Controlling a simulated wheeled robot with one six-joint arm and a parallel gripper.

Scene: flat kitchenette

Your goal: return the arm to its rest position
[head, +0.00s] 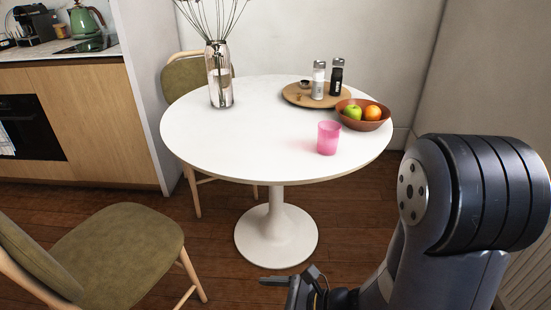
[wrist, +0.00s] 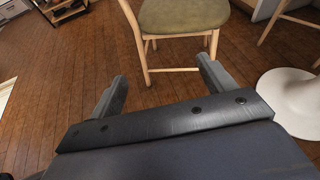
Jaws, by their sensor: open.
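My gripper (wrist: 162,88) shows in the wrist view with its two fingers spread wide apart and nothing between them. It points over the wooden floor toward a chair. In the head view my arm is folded at the lower right, and part of my gripper (head: 292,287) shows at the bottom edge, low in front of the table's pedestal. The fingertips are partly cut off or hidden there.
A green-seated chair (head: 125,250) stands at lower left. Kitchen counter (head: 90,110) is behind. Floor between is clear.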

